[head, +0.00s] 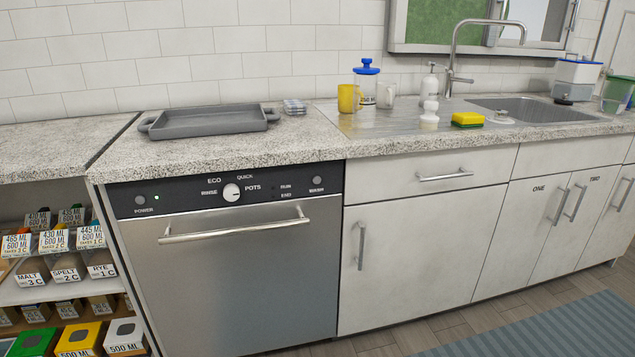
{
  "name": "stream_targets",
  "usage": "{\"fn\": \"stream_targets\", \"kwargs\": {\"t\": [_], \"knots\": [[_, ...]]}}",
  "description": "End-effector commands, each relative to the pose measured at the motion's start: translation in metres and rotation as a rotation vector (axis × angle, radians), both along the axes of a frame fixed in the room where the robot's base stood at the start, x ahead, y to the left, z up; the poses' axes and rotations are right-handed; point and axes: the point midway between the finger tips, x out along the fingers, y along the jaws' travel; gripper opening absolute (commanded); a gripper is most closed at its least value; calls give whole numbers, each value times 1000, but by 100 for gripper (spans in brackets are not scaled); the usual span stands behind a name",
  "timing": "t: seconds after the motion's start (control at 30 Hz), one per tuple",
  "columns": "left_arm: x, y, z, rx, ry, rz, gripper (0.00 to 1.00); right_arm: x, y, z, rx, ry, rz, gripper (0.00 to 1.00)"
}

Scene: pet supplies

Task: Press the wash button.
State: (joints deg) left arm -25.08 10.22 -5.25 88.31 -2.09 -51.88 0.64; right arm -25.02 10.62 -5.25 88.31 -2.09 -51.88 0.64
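The wash button (317,180) is a small round grey button at the right end of the dishwasher's black control panel. A small label below it is hard to read but looks like "WASH". The dishwasher (250,270) has a steel door that is shut, with a bar handle (235,226). A white dial (231,192) sits mid-panel among ECO, QUICK, RINSE and POTS labels. The power button (139,200) is at the left end, beside a lit green light (157,198). Neither of my grippers is in view.
A grey tray (210,121) lies on the counter above the dishwasher. A yellow cup (346,98), a blue-lidded jar (366,82) and a sponge (467,119) stand near the sink (530,110). Shelves with labelled boxes are at left. The floor before the dishwasher is mostly out of frame.

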Motion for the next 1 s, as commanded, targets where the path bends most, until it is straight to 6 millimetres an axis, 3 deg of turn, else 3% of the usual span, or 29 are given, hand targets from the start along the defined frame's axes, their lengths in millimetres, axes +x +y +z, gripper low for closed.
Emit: {"fn": "stream_targets", "kwargs": {"t": [0.1,0.6,1.0], "knots": [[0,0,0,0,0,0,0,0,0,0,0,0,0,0],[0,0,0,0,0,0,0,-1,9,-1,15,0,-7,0],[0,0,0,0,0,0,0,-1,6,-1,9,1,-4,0]]}}
